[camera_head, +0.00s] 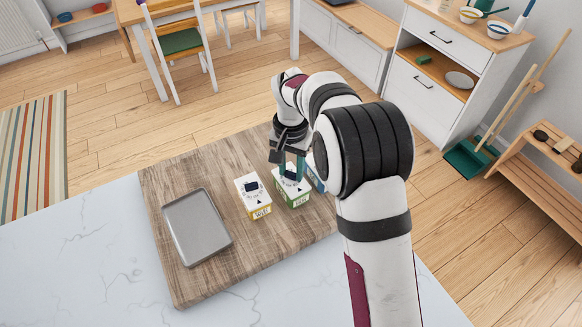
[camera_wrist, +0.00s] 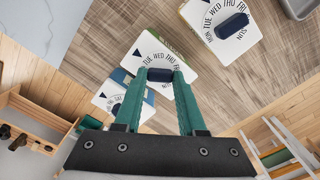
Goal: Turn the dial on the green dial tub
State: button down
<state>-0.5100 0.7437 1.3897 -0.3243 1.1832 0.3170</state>
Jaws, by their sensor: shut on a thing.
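The green dial tub (camera_head: 292,194) stands on the wooden board between a yellow tub and a blue tub. In the wrist view its white top (camera_wrist: 153,48) shows a ring of weekday letters and a black pointer triangle. Its dark dial knob (camera_wrist: 160,75) sits between the tips of my gripper. My gripper (camera_wrist: 160,82) has teal fingers reaching down over the top, shut on the knob from both sides. In the head view my gripper (camera_head: 292,166) is above the green tub, and the fingers partly hide its top.
The yellow tub (camera_head: 257,205) stands close on the left. The blue tub (camera_wrist: 118,99) stands close on the other side, mostly hidden by my arm in the head view. A grey tray (camera_head: 197,226) lies on the left of the wooden board (camera_head: 170,180).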

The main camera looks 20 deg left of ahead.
aim_at(291, 173)
jog(key=shift+c, duration=2.4)
grip_release()
notch_tip(291, 173, up, 16)
